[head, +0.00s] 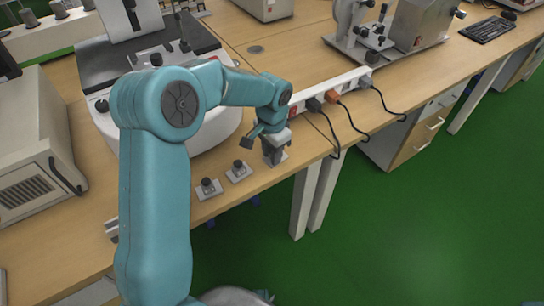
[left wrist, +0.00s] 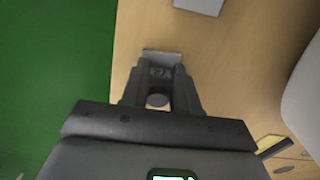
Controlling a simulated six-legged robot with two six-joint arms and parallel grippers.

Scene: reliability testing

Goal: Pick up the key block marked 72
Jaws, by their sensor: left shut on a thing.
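My left gripper (head: 274,158) is at the front edge of the wooden table, pointing down. In the left wrist view its two fingers (left wrist: 159,95) are shut on a key block (left wrist: 160,54) with a light base plate and a dark round knob between the fingers. A small marking on it looks like a 7 and a 2, but it is blurred. In the head view the gripper hides most of this block. Two similar key blocks, a middle one (head: 238,172) and a left one (head: 208,188), stand to its left. My right gripper is not in view.
A white power strip (head: 330,90) with plugs and hanging cables lies just behind and right of the gripper. A large white-based machine (head: 165,115) stands behind my left arm. The table edge and green floor (head: 400,230) are in front.

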